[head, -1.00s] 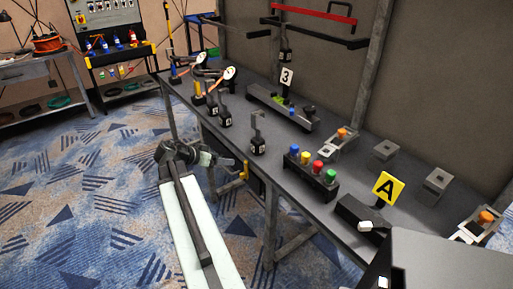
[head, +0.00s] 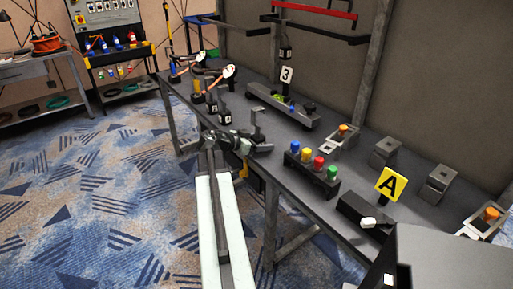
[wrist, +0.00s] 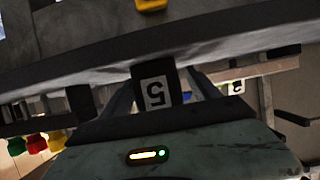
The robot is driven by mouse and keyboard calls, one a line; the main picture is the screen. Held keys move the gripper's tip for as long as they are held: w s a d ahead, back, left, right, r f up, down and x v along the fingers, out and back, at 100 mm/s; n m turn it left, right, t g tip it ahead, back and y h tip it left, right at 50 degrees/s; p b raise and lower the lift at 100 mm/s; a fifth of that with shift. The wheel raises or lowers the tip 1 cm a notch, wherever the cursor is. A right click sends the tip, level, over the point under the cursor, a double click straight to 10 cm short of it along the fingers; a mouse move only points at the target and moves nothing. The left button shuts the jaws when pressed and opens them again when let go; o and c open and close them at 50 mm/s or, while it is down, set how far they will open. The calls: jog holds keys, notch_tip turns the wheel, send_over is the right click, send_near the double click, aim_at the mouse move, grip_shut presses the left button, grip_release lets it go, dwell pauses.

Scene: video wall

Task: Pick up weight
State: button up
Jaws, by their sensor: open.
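The weight, a dark block with a white "5" label (wrist: 155,92), stands on the bench. The wrist view is upside down; there the block sits between the two fingers of my gripper (wrist: 160,98), one on either side. The gripper is open. Whether the fingers touch the block cannot be told.
The grey bench (head: 300,215) holds a rack of coloured knobs (head: 312,170) just right of the gripper. Other dark weights (head: 215,108) stand to the left. A black stand with a "3" sign (head: 287,75) is behind.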

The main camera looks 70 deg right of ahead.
aim_at(258, 133)
jog(key=shift+s+d+f, duration=0.2)
jog(key=shift+d+f, duration=0.1)
jog(key=shift+d, duration=0.15)
jog(key=shift+r, duration=0.1)
grip_shut()
jog(key=shift+r, duration=0.1)
notch_tip(258, 133, up, 4)
jog(key=p, duration=0.4)
jog(key=w+a+p, duration=0.1)
jog(key=w+a, duration=0.7)
jog(key=a, duration=0.5)
jog(key=shift+w+a+r, duration=0.25)
jog(key=shift+w+r, duration=0.1)
jog(key=shift+r, duration=0.1)
notch_tip(258, 133, up, 36)
jog(key=p, duration=3.6)
jog(key=shift+r, duration=0.15)
